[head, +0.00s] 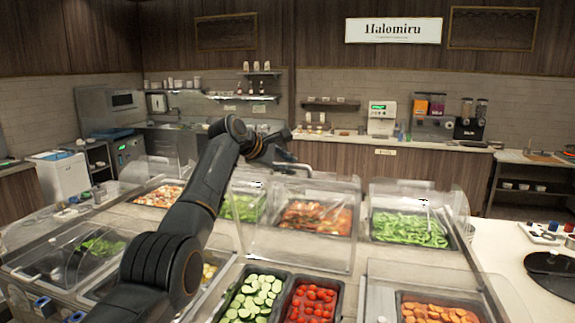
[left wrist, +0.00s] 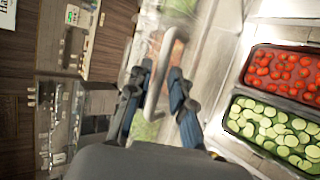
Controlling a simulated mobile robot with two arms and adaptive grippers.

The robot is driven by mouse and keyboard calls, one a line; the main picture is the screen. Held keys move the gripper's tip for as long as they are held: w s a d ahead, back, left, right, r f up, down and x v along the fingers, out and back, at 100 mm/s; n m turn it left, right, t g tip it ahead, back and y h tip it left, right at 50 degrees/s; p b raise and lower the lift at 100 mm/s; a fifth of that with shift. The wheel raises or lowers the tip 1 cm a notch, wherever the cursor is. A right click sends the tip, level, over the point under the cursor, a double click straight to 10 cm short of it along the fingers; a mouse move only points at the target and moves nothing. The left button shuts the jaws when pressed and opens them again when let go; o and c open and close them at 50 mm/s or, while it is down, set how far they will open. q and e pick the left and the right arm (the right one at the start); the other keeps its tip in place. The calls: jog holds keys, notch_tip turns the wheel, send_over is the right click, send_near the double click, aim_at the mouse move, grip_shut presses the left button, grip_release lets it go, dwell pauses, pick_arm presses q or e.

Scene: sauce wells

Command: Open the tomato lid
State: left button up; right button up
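The tomato well (head: 310,299), full of cherry tomatoes, is uncovered in the front row; it also shows in the left wrist view (left wrist: 285,72). A clear lid (head: 297,250) stands raised, nearly upright, behind it, with a handle (head: 297,168) at its top. My left gripper (head: 284,163) is at that handle. In the left wrist view the pale handle (left wrist: 156,88) lies between the two fingers of my left gripper (left wrist: 161,70), with some gap showing, so they look open around it. My right gripper is not in view.
A cucumber well (head: 252,296) is uncovered left of the tomatoes. A carrot well (head: 432,310) sits at the right under a clear lid (head: 425,275). Other wells with clear covers stand behind, including green peppers (head: 410,229).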

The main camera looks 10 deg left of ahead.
pick_arm(q)
jog(key=v, duration=1.2)
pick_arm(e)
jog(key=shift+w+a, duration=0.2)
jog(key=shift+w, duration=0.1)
